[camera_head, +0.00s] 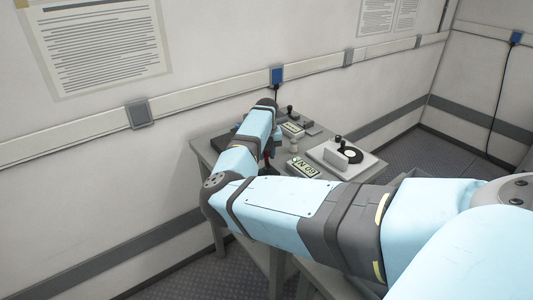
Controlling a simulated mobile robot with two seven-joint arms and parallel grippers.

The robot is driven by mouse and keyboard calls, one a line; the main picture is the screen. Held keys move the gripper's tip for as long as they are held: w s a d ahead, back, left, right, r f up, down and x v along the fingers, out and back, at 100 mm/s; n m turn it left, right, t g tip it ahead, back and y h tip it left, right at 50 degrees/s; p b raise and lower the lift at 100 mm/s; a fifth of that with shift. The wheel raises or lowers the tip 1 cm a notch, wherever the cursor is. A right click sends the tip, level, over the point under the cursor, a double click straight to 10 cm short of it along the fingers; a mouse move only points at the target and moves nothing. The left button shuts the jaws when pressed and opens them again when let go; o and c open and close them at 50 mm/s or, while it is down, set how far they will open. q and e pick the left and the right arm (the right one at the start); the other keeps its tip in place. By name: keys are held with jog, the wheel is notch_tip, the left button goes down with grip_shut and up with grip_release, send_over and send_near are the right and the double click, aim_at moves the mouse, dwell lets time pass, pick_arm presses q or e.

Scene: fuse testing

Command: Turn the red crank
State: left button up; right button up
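My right arm comes in from the right, bends at the left of the picture and reaches over the grey table (207,152). Its far end turns down toward the table, where my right gripper (269,161) is small, dark and mostly hidden behind my own arm. A small patch of red (268,155) shows at the gripper; it may be part of the red crank, but its shape and any contact cannot be made out. Whether the fingers are open or shut cannot be seen. My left gripper is not in view.
A pale box with a black knob and round dial (346,155) stands at the table's right. A small display (302,167) lies left of it, and another (292,128) sits farther back near a black-knobbed lever (290,113). The wall rises close behind the table.

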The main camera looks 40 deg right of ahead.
grip_shut()
